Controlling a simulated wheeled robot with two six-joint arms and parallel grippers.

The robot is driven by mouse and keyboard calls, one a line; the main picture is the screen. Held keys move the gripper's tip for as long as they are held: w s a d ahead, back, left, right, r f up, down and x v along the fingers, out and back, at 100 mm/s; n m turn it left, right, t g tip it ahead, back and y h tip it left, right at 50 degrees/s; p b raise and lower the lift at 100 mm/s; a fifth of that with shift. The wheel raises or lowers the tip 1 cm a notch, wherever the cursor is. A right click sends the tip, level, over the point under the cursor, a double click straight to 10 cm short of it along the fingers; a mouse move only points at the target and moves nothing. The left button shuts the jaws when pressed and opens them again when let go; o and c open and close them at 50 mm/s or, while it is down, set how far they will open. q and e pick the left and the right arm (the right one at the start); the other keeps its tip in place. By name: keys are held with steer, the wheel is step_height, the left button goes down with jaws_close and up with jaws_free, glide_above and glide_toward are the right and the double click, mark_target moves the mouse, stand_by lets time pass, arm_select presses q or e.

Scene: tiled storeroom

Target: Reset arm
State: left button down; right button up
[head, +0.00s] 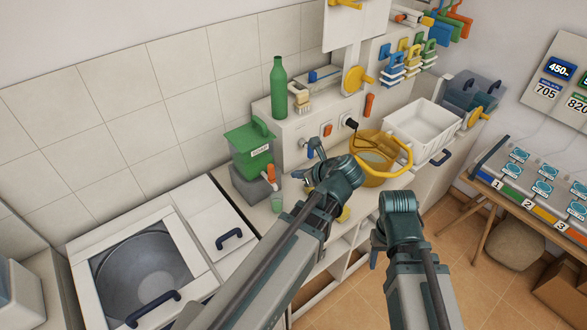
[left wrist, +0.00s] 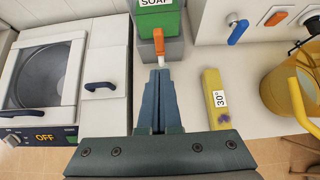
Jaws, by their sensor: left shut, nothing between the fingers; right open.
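My left arm reaches in from the bottom over the counter in the head view. Its gripper (head: 300,175) is near the front of the green soap dispenser (head: 250,148), mostly hidden by its own wrist. In the left wrist view, the left gripper (left wrist: 158,74) is shut and empty, its tips just below the orange-and-white nozzle (left wrist: 159,45). My right gripper (head: 376,252) is lower right, beyond the counter's front edge, over the floor. It is open and nothing shows in it; its fingers are largely hidden.
A yellow block marked 30° (left wrist: 214,99) lies right of the left gripper. A yellow pot (head: 378,160) stands close to the left wrist. A washer (head: 140,270) is at left, a numbered bench (head: 535,190) at right.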

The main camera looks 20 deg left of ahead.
arm_select(q)
steer(key=shift+d+r, duration=0.15)
steer(key=shift+r, duration=0.05)
steer(key=shift+s+f, duration=0.1)
steer(key=s+d+f+n+g+h+b, duration=0.5)
steer(key=s+d+f+n, duration=0.9)
steer(key=n, duration=0.6)
steer(key=d+f+h+b, duration=0.1)
steer(key=d+h+b, duration=0.1)
steer(key=b, duration=0.1)
steer(key=shift+f, duration=0.25)
steer(key=shift+d, duration=0.1)
